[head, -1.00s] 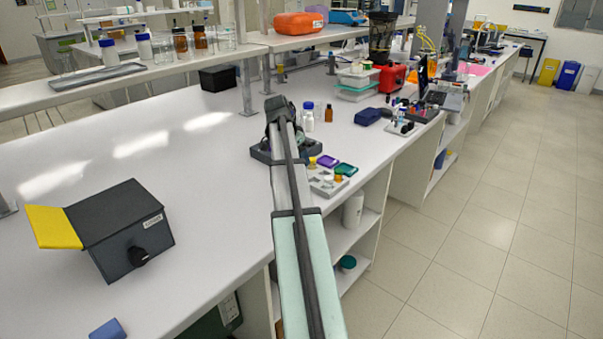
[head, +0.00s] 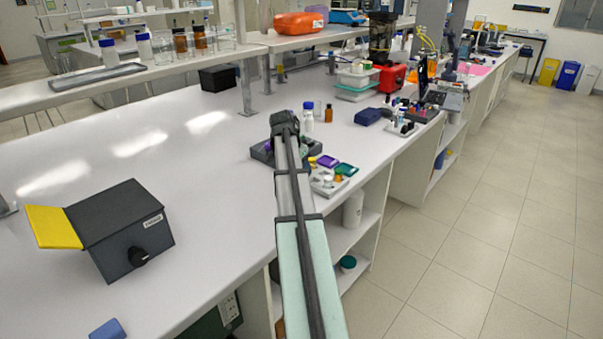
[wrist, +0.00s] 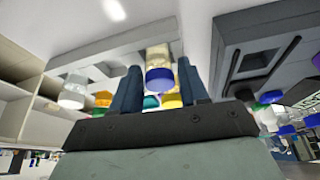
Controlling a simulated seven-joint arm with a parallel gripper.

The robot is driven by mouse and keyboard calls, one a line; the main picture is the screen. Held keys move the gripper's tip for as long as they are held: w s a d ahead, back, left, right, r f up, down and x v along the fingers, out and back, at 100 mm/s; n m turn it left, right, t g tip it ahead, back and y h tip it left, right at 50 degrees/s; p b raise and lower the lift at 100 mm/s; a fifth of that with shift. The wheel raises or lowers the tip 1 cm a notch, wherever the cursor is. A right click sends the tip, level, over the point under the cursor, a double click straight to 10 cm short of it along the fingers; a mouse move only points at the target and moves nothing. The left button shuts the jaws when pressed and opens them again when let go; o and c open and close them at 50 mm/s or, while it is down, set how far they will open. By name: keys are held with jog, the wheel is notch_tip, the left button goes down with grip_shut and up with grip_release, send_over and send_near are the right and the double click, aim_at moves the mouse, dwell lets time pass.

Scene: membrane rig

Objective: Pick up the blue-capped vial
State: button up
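In the wrist view a small vial with a blue cap (wrist: 159,78) and a clear, yellowish body stands between the two dark blue fingers of my gripper (wrist: 160,66). A gap shows on each side of the vial, so the fingers are open around it and do not appear to touch it. The vial's far end meets a pale grey tray (wrist: 108,50). In the head view my arm hides my gripper, and I cannot pick out this vial there.
A white-capped vial (wrist: 73,92) and an orange item (wrist: 103,98) are left of the fingers in the wrist view. A dark slotted holder (wrist: 262,62) is at right. In the head view, purple (head: 327,161) and green (head: 345,169) pieces lie beside my arm.

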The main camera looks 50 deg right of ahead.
jog(key=c, duration=0.8)
jog(key=shift+o, duration=0.2)
